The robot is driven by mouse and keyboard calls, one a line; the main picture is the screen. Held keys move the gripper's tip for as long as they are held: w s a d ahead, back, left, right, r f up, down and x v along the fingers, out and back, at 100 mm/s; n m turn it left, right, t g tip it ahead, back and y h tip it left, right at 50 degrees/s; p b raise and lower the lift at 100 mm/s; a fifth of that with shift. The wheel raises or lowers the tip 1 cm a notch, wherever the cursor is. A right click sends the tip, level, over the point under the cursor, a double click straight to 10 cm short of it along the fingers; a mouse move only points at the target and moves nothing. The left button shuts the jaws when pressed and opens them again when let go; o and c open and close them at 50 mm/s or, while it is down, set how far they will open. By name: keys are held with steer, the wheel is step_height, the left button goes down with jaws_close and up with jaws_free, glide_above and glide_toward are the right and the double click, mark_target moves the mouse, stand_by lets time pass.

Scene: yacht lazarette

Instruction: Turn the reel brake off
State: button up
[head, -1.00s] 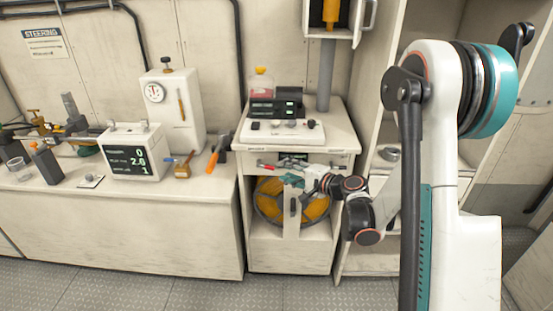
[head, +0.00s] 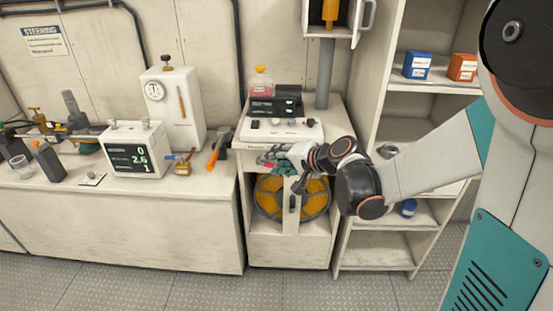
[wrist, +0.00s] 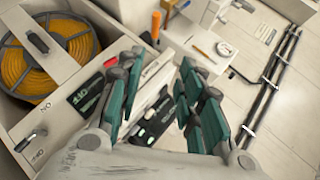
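The reel of yellow-orange line (head: 268,198) sits in the open bay of the middle cabinet. It also shows at the upper left of the wrist view (wrist: 45,62). A white upright bar in front of it carries a black handle (head: 292,202). A small metal lever with a black tip (wrist: 30,140) shows at the lower left of the wrist view. I cannot tell for sure which is the brake. My gripper (head: 272,160) is at the cabinet's front panel above the reel. Its teal fingers (wrist: 160,105) are apart, with nothing seen held. A red-tipped part (wrist: 110,62) shows beside the left finger.
A white control console (head: 280,130) stands on the cabinet top. To its left are an orange-handled tool (head: 214,155) and a white display box (head: 132,150) on the bench. Open shelves (head: 430,90) with blue and orange boxes stand to the right.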

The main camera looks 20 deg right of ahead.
steer(key=shift+s+a+r+n+g, duration=0.15)
steer(key=shift+s+r, duration=0.2)
steer(key=shift+s, duration=0.1)
steer(key=shift+s+a+r+n+g, duration=0.15)
steer(key=shift+s+r, duration=0.2)
steer(key=shift+s, duration=0.1)
steer(key=shift+w+f, duration=0.2)
steer(key=shift+f, duration=0.05)
steer(key=c, duration=0.8)
steer(key=w+f+h, duration=0.1)
steer(key=w+f, duration=0.1)
steer(key=w+d+f+h+p, duration=0.1)
steer(key=w+f+h, duration=0.1)
steer(key=w+d+f+n+h, duration=0.1)
steer(key=w+f, duration=0.1)
steer(key=shift+w+f+g, duration=0.1)
steer(key=shift+f+g, duration=0.2)
jaws_close()
steer(key=w+f+n+t+h, duration=0.1)
steer(key=w+f+h, duration=0.1)
steer(key=w+f, duration=0.2)
steer(key=w+d+f+n+h+b, duration=0.1)
steer(key=w+f, duration=0.3)
steer(key=w, duration=0.7)
steer(key=shift+d+t+h, duration=0.3)
steer(key=shift+t+h, duration=0.1)
steer(key=shift+h, duration=0.2)
